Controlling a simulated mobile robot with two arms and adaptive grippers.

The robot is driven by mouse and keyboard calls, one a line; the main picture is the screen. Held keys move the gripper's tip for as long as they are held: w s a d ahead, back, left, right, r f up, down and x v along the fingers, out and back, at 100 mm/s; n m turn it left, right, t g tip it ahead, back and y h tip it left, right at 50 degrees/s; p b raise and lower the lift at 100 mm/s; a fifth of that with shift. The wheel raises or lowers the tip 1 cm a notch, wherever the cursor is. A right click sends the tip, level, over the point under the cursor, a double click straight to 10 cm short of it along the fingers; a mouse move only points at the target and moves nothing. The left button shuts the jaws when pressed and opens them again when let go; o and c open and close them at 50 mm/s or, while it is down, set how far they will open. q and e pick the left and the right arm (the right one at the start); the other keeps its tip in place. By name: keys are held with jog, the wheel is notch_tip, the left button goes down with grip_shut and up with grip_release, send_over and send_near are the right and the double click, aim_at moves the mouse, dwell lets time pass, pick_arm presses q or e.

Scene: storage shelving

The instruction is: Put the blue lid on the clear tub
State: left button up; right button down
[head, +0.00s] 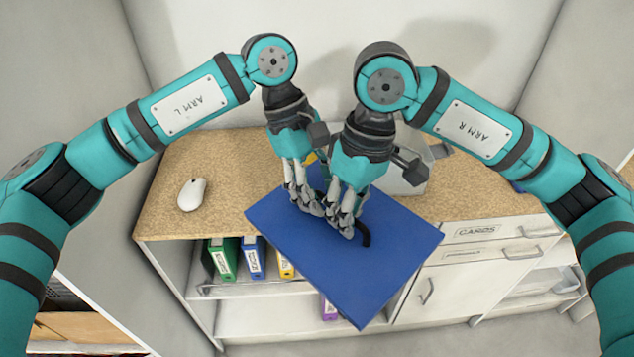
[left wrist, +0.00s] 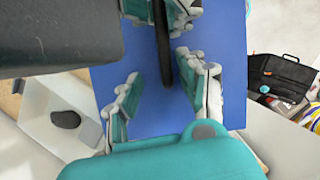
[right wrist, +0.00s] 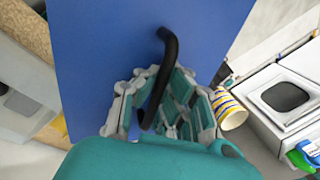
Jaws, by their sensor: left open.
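The blue lid (head: 300,235) is a large flat panel with a black handle. It is turned cornerwise and reaches well past the counter's front edge. The handle (right wrist: 168,45) lies between my right gripper's fingers (head: 345,215), which look closed around it. My left gripper (head: 308,200) is open, close beside the right one over the lid. In the left wrist view its fingers (left wrist: 165,95) stand on either side of the handle's end (left wrist: 164,60). A pale box (head: 405,182) with something dark in it stands behind the lid; I cannot tell whether it is the clear tub.
A white mouse (head: 191,194) lies on the speckled counter (head: 190,155). Green, blue and yellow binders (head: 222,259) stand on the shelf below. White drawers (head: 470,280) are at the right. In the right wrist view a striped cup (right wrist: 229,110) shows beside the lid.

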pick_arm(q)
grip_shut()
pick_arm(e)
jog(key=shift+a+r, duration=0.1)
jog(key=c, duration=1.4)
grip_release()
